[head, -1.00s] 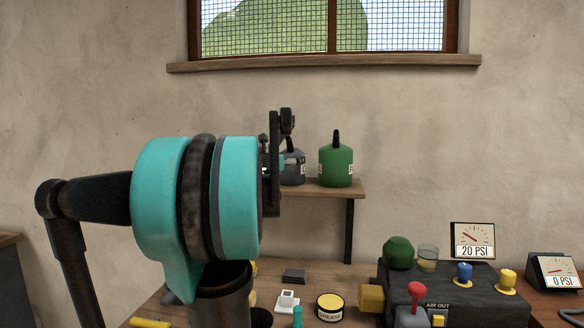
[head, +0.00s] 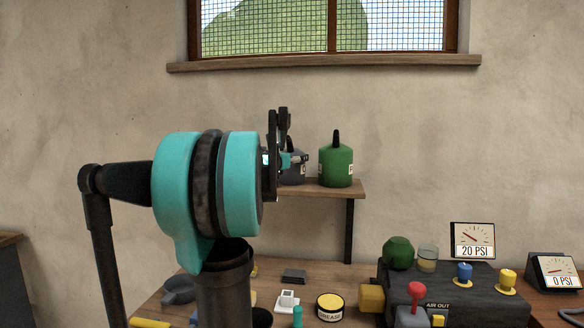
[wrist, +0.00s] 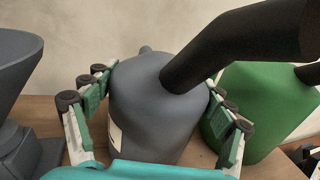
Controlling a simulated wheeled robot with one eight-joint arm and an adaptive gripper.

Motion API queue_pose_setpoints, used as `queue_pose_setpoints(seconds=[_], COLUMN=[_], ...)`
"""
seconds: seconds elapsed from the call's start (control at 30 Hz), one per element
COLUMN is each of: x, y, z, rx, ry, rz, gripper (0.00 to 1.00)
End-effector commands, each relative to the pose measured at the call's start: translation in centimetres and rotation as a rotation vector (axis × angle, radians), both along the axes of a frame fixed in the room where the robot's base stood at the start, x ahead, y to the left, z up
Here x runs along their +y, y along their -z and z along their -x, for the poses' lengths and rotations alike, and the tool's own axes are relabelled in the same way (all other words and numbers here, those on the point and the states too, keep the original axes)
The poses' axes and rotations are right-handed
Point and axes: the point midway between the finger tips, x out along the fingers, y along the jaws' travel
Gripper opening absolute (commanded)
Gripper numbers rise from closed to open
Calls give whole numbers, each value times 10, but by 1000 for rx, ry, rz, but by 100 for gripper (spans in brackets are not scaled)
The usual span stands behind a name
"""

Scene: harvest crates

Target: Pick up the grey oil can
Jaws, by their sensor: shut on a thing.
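The grey oil can (wrist: 150,105) stands on the wooden shelf in the wrist view, with its black spout pointing up and to the right. My gripper (wrist: 158,105) has a finger on each side of its body and is shut on it. In the head view the grey can (head: 294,172) is mostly hidden behind my gripper and arm. Its base appears at shelf height; I cannot tell whether it is lifted.
A green oil can (head: 336,165) stands close on the right of the grey one, on the same shelf (head: 325,189). A dark grey funnel-shaped thing (wrist: 20,70) is on the left in the wrist view. Below, the workbench holds a grease tin (head: 330,307) and an air box (head: 450,292).

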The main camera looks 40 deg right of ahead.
Motion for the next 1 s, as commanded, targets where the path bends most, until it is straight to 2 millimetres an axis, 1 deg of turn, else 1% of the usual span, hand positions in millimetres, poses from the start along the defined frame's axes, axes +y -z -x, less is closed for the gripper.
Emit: queue_pose_setpoints(seconds=[0.03, 0.23, 0.47, 0.57, 0.63, 0.77, 0.87, 1.0], x=[0, 0, 0, 0, 0, 0, 0, 0], y=[0, 0, -1, -5, -11, -31, -54, -90], z=[0, 0, 0, 0, 0, 0, 0, 0], rx=[0, 0, 1, 1, 1, 1, 1, 1], ry=[0, 0, 0, 0, 0, 0, 0, 0], rz=[0, 0, 0, 0, 0, 0, 0, 0], gripper=[48, 23, 22, 22, 22, 22, 22, 22])
